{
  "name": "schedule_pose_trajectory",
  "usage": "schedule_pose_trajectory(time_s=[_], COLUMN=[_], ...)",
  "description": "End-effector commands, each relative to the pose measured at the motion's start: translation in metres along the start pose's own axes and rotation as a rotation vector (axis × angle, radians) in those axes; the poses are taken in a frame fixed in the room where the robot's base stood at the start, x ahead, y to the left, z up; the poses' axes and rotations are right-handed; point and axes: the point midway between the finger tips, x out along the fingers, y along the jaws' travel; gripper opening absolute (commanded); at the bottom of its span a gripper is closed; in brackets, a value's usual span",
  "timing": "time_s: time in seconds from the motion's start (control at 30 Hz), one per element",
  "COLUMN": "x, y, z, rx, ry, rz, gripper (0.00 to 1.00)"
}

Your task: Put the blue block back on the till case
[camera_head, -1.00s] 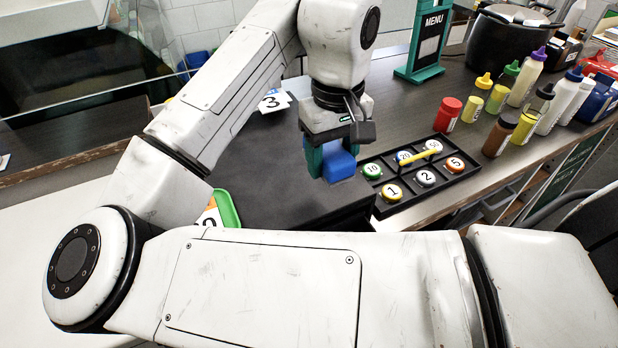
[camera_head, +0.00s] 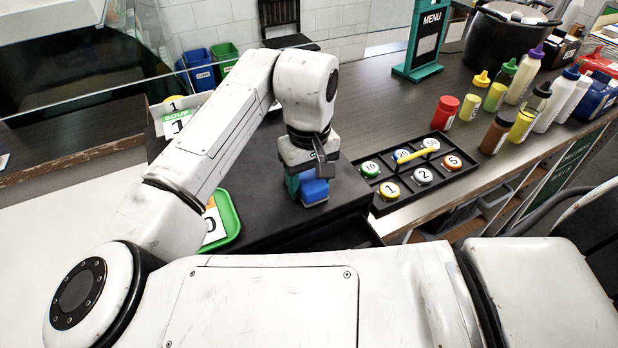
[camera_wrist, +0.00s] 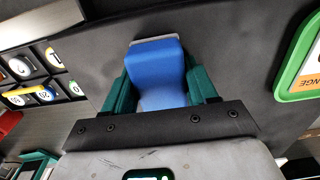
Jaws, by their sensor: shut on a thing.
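The blue block (camera_head: 315,190) is between the teal fingers of my gripper (camera_head: 308,186), which is shut on it. The wrist view also shows the block (camera_wrist: 157,72) with a finger on each side and a pale grey edge around its far end. The till case (camera_head: 262,226) is the black box beneath, with a flat dark top. The block is over the right part of this top, very low. I cannot tell for sure whether it touches the top.
A coin tray (camera_head: 404,203) with numbered discs stands just right of the case. A green-rimmed tray (camera_head: 231,218) lies to the left. Number cards (camera_head: 177,118) stand at the back left. Several sauce bottles (camera_head: 496,134) and a menu stand (camera_head: 420,48) are farther right.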

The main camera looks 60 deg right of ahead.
Motion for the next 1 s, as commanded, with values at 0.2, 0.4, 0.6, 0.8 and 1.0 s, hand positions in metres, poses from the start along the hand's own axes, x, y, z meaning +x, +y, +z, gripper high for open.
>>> schedule_pose_trajectory(time_s=[0.2, 0.4, 0.6, 0.8, 1.0], x=[0.003, 0.003, 0.003, -0.008, -0.044], y=[0.000, 0.000, 0.000, 0.001, 0.001], z=[0.000, 0.000, 0.000, 0.000, -0.001], rx=[0.000, 0.000, 0.000, 0.001, 0.002], ry=[0.000, 0.000, 0.000, 0.001, 0.004], rz=[0.000, 0.000, 0.000, 0.001, 0.000], gripper=[0.63, 0.82, 0.83, 0.83, 0.83])
